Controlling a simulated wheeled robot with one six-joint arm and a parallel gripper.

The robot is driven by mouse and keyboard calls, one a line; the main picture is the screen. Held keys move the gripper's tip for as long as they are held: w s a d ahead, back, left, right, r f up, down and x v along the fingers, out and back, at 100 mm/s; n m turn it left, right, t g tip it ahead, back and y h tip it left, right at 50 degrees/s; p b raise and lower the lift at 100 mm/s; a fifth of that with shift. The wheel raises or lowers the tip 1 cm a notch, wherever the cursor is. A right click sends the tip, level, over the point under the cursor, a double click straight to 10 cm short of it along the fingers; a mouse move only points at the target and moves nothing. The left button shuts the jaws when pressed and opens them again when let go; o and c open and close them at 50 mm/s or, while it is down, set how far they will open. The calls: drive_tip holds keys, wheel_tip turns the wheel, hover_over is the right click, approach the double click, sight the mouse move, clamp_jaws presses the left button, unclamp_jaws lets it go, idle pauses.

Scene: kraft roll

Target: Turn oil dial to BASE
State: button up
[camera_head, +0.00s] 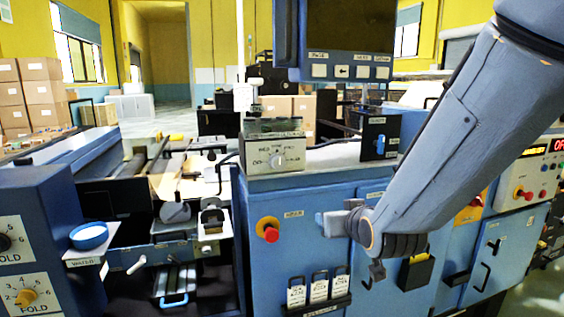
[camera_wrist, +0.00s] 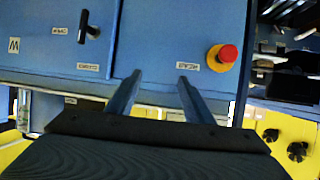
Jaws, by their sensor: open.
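I cannot read an OIL or BASE label in either view. A grey dial (camera_head: 277,160) sits on a box on top of the blue cabinet; its lettering is too blurred to read. At the far left, a black knob (camera_head: 4,242) and a yellow knob (camera_head: 26,297) sit on white scale plates marked FOLD. My gripper (camera_head: 322,222) is in front of the blue cabinet, below and right of the grey dial. In the wrist view my gripper (camera_wrist: 160,78) is open, with nothing between its fingers, and two black knobs (camera_wrist: 284,142) show on yellow at right.
A red stop button (camera_head: 271,232) is on the cabinet front, left of my gripper; it also shows in the wrist view (camera_wrist: 226,54). A hanging screen (camera_head: 350,30) is above. A blue bowl (camera_head: 89,236) sits on a shelf at left. White tags (camera_head: 318,290) hang below.

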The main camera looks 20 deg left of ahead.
sight(280, 163)
drive_tip(key=a+r+n+t+y, duration=0.2)
drive_tip(key=a+r+t+y, duration=0.15)
drive_tip(key=a+r, duration=0.75)
drive_tip(key=shift+y, duration=0.45)
drive_tip(key=shift+a+f+p+x, duration=0.15)
drive_tip(key=shift+p+x, duration=0.75)
drive_tip(key=shift+x, duration=0.8)
drive_tip(key=shift+a+f+p+x, duration=0.1)
drive_tip(key=shift+p+x, duration=0.75)
drive_tip(key=shift+x, duration=0.9)
drive_tip(key=shift+s, duration=0.15)
drive_tip(key=c, duration=0.8)
drive_tip(key=shift+c, duration=0.2)
